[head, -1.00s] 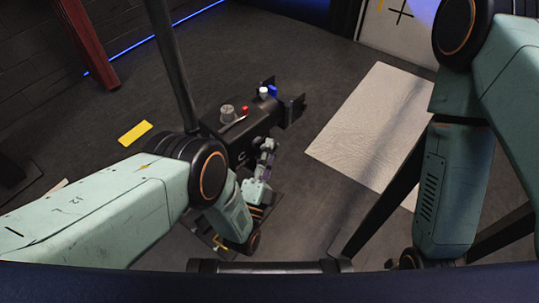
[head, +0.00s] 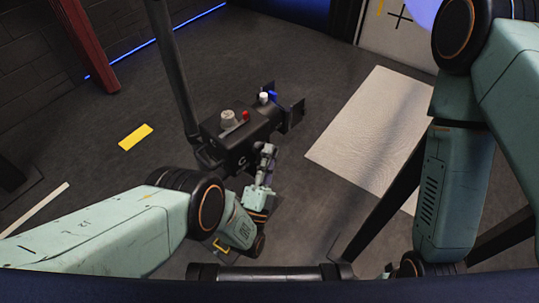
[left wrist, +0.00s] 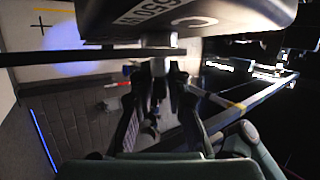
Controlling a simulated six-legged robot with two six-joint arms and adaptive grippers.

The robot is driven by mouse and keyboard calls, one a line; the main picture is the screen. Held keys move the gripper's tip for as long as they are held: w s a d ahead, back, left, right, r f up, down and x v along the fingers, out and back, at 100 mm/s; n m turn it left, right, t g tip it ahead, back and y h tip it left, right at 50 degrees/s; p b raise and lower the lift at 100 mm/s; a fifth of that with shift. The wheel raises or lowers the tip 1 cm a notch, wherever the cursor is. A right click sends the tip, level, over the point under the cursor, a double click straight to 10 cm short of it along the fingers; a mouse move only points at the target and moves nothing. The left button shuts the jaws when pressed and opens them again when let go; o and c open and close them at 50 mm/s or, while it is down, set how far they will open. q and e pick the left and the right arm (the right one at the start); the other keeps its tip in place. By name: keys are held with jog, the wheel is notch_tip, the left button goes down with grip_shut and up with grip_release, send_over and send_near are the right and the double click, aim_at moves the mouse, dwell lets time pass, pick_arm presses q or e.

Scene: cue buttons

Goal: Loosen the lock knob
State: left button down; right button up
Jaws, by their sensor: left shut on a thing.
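A black camera-like device (head: 236,146) on a dark pole carries a grey knob (head: 228,119), a red button (head: 245,116) and a white knob (head: 264,97) on top. My left gripper (head: 267,152) is at its near right side, below these top controls. In the left wrist view, its two fingers (left wrist: 160,76) are shut on a small grey knob-like piece (left wrist: 160,64) under the device's lettered body (left wrist: 200,14). I take this piece to be the lock knob; the fingers hide most of it. My right arm is at the right; its gripper is hidden.
A pale mat (head: 372,130) lies on the floor to the right of the device. A yellow strip (head: 136,137) lies to its left, and a red post (head: 88,45) stands at the back left.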

pick_arm(q)
jog(key=c, duration=1.4)
grip_release()
jog(key=shift+m+g, duration=0.3)
jog(key=shift+g, duration=0.1)
